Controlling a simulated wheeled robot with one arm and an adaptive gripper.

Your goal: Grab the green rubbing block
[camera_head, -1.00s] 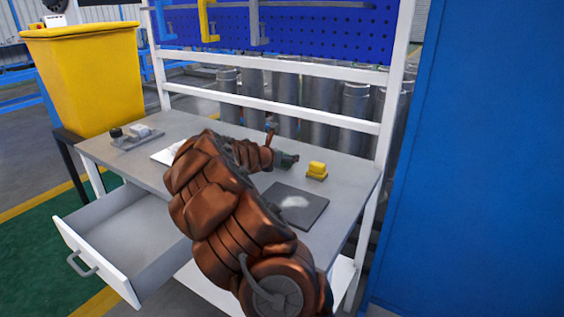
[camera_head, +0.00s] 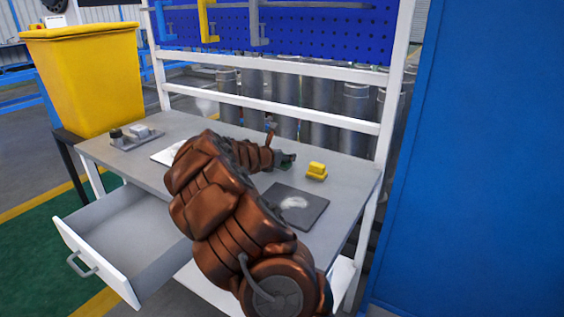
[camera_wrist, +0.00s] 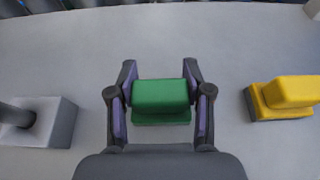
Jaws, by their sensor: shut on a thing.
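The green rubbing block (camera_wrist: 160,97) is in the middle of the wrist view, with a raised grip on top of a wider base. My gripper (camera_wrist: 160,84) has one finger on each side of it and is shut on its upper part. In the head view my gripper (camera_head: 284,161) is over the back part of the workbench, and my arm hides most of it. Only a little green of the block (camera_head: 287,166) shows there. I cannot tell if the block still touches the bench.
A yellow block (camera_head: 317,171) stands right of my gripper, also in the wrist view (camera_wrist: 290,93). A dark plate (camera_head: 308,207) lies in front of it. A grey fixture (camera_wrist: 38,123) is left of the gripper. A drawer (camera_head: 125,240) stands open at the front left.

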